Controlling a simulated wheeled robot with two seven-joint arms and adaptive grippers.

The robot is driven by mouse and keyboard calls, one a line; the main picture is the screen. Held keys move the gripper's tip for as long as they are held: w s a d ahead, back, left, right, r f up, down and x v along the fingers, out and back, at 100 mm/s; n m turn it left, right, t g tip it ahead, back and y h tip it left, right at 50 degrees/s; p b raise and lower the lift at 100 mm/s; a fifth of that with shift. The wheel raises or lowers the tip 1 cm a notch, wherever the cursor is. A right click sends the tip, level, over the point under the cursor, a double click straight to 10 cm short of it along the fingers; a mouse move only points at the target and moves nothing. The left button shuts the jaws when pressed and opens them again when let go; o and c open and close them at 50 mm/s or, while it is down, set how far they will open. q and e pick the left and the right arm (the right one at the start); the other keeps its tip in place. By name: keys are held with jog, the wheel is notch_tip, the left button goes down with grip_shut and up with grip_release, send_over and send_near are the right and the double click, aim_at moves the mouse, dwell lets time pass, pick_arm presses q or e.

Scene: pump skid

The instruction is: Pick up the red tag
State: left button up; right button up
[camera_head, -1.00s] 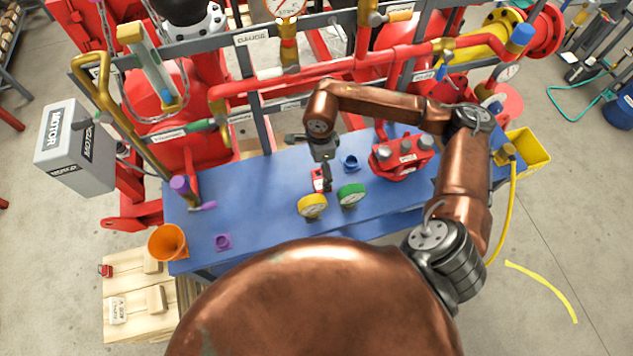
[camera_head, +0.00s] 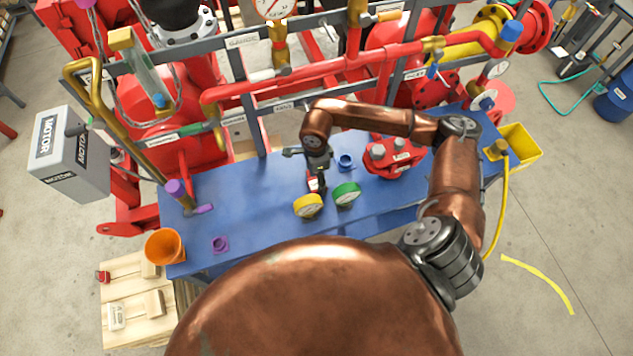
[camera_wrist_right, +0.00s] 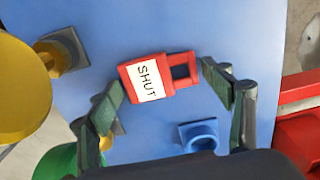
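The red tag (camera_wrist_right: 147,84), with a white label reading SHUT and a loop at one end, lies on the blue bench. In the right wrist view it sits between the two spread fingers of my right gripper (camera_wrist_right: 166,98), with gaps to the fingers. In the head view the right gripper (camera_head: 317,184) points down over the tag (camera_head: 313,183), which is mostly hidden by it. My left gripper shows in neither view.
A blue ring-shaped part (camera_head: 345,162) and a red pump part (camera_head: 391,159) are to the right.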

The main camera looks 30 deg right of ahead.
jog(key=c, duration=0.8)
jog(key=shift+r, duration=0.1)
notch_tip(320, 180, up, 10)
jog(key=shift+f, duration=0.1)
